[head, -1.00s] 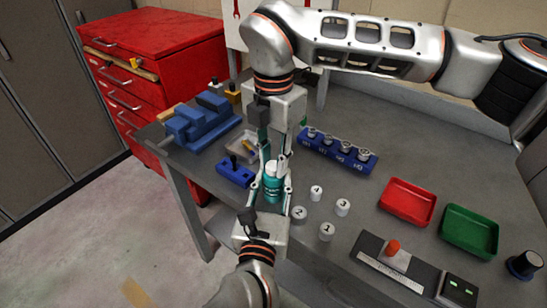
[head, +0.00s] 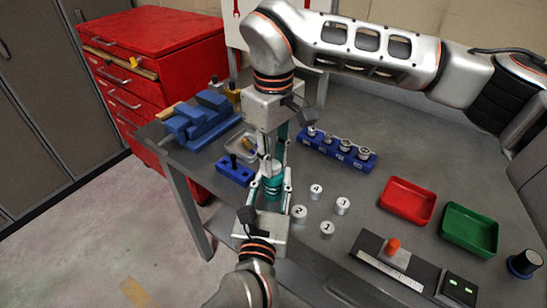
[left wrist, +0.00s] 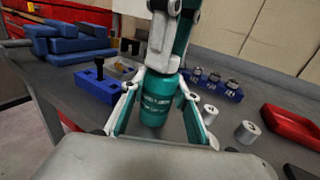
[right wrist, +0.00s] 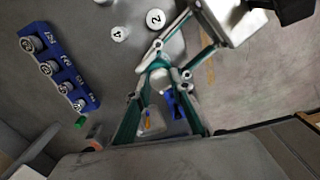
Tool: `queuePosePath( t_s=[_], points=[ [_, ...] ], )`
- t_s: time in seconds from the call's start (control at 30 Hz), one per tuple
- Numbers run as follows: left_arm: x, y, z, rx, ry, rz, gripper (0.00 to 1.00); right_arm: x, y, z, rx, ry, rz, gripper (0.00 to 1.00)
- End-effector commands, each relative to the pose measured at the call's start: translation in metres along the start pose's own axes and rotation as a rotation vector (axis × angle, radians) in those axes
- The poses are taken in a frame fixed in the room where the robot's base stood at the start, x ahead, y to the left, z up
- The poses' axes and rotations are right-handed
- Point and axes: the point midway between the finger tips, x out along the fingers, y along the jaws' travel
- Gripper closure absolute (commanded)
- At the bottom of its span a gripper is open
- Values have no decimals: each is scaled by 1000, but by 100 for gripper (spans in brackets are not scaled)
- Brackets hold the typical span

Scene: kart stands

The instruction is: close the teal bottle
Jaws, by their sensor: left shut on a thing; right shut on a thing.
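The teal bottle (left wrist: 157,100) stands upright between my two grippers, with pale print on its side. My left gripper (head: 272,190) is shut around the bottle's body from the front; its fingers also show in the left wrist view (left wrist: 160,90). My right gripper (head: 272,160) reaches down from above and is shut at the bottle's top. In the right wrist view its fingertips (right wrist: 158,68) meet at the top of the bottle. The cap is mostly hidden by the fingers, so I cannot tell how it sits.
Several white numbered cylinders (head: 316,191) stand right of the bottle. A blue rack of weights (head: 336,149), a blue block (head: 235,170), a blue vise (head: 200,120), a red tray (head: 406,200) and a green tray (head: 469,229) are on the grey bench. A red tool cabinet (head: 150,70) stands behind.

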Motion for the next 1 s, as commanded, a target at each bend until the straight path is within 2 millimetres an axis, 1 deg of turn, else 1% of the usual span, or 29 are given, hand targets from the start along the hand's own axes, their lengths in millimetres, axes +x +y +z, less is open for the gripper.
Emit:
queuePosePath(
  t_s=[0.3,0.33,0.37,0.4,0.77,0.87,1.0],
  points=[
    [0,0,0,0,1,1,100,0,0,0,20,0,0,85],
    [0,0,0,0,1,1,100,0,0,0,20,0,0,73],
    [0,0,0,0,1,1,100,0,0,0,19,0,0,65],
    [0,0,0,0,1,1,100,0,0,0,19,0,0,62],
    [0,0,0,0,1,1,100,-2,0,0,18,1,0,62],
    [0,0,0,0,1,0,100,-9,0,0,18,2,1,62],
    [0,0,0,0,1,0,100,-27,0,-1,17,3,2,62]
  ],
)
